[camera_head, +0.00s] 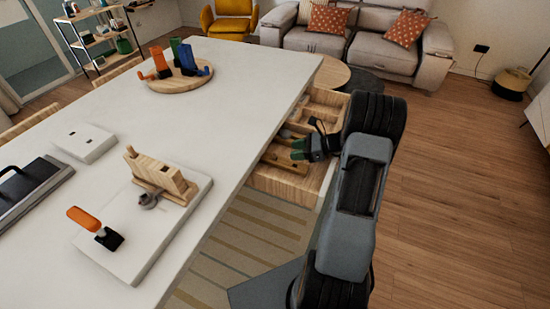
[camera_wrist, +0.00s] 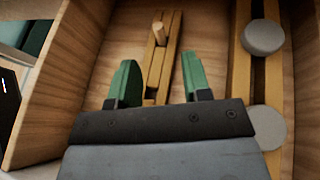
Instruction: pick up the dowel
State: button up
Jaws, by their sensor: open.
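The dowel (camera_wrist: 158,33) is a short, light wooden peg in the wrist view. It appears to stand up from a slotted wooden rail (camera_wrist: 172,52) inside an open drawer (camera_head: 282,182). I cannot make the dowel out in the head view. My gripper (camera_wrist: 158,82) has green fingertips spread apart, with nothing between them but part of the rail. The dowel lies beyond the fingertips, roughly centred between them. In the head view my gripper (camera_head: 303,147) reaches into the drawer from the right. It hides part of the drawer.
A grey disc (camera_wrist: 264,37) and another disc (camera_wrist: 267,125) sit on a second rail to the right. Drawer walls stand close on both sides. The white tabletop (camera_head: 235,110) overhangs the drawer's left side. Open wooden floor (camera_head: 450,200) lies to the right.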

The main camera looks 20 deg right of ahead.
aim_at(279, 160)
jog(key=shift+p+x, duration=0.35)
jog(key=shift+x, duration=3.15)
jog(key=shift+s, duration=0.1)
grip_shut()
